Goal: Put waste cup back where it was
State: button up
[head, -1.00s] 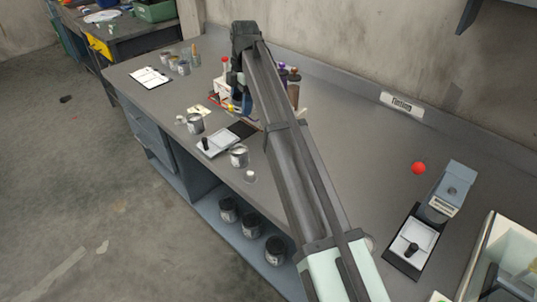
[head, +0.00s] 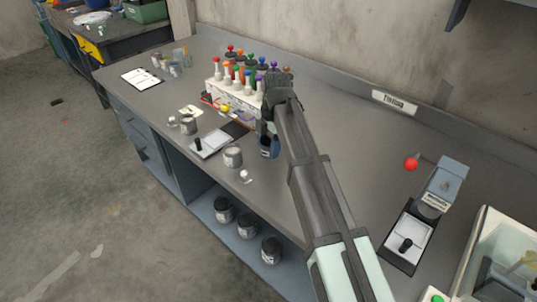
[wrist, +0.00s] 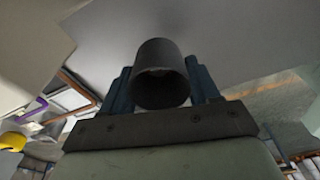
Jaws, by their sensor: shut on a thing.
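My gripper (head: 268,146) is above the bench, right of the white rack of colour bottles. Its blue fingers point down in the head view. In the wrist view the fingers are shut on a dark grey cup (wrist: 160,72), one finger on each side, with its round open rim facing the camera. I take this as the waste cup. In the head view the cup is hidden or too small to make out at the gripper. I cannot tell how high it is above the bench.
The white rack (head: 232,98) of colour-topped bottles stands left of my gripper. A grey tin (head: 233,157), a flat plate with a black knob (head: 212,143) and another tin (head: 188,125) stand near the front edge. The bench right of my arm is largely clear up to the grey device (head: 443,185).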

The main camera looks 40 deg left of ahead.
aim_at(268, 154)
jog(key=shift+f, duration=2)
jog(key=o, duration=1.1)
jog(key=shift+f, duration=0.1)
jog(key=r, duration=0.4)
jog(key=w+r, duration=0.1)
jog(key=r, duration=0.7)
jog(key=shift+w+d+r, duration=0.1)
jog(key=shift+w+d, duration=0.05)
jog(key=shift+w, duration=0.05)
